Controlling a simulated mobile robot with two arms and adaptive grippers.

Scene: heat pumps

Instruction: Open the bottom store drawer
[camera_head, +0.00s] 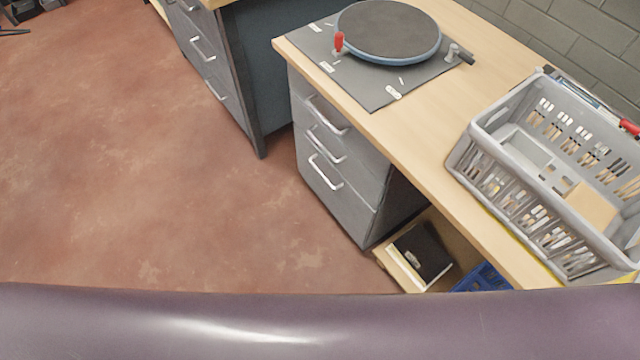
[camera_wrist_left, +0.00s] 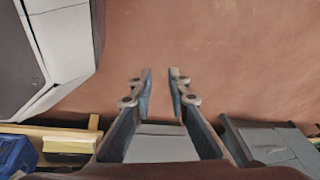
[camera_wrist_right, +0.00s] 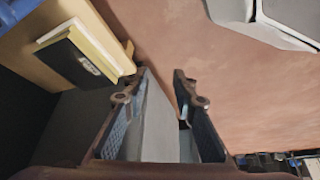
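In the head view a grey drawer unit (camera_head: 345,200) stands under the wooden worktop, with several bar handles on its front. Its lowest visible handle (camera_head: 325,172) is on the bottom drawer, which looks shut. A second dark drawer unit (camera_head: 235,85) with similar handles stands further left, and its drawers also look shut. Neither gripper shows in the head view. My left gripper (camera_wrist_left: 161,75) is open and empty over the red floor. My right gripper (camera_wrist_right: 161,78) is open; a grey surface shows between its fingers, and I cannot tell whether they touch it.
A grey crate (camera_head: 480,135) and a mat (camera_head: 385,95) with a round turntable (camera_head: 390,30) are on the worktop. A low shelf right of the drawer unit holds a black-covered book or box (camera_head: 425,250) and a blue crate (camera_head: 483,277). The floor (camera_head: 120,170) before the drawers is clear.

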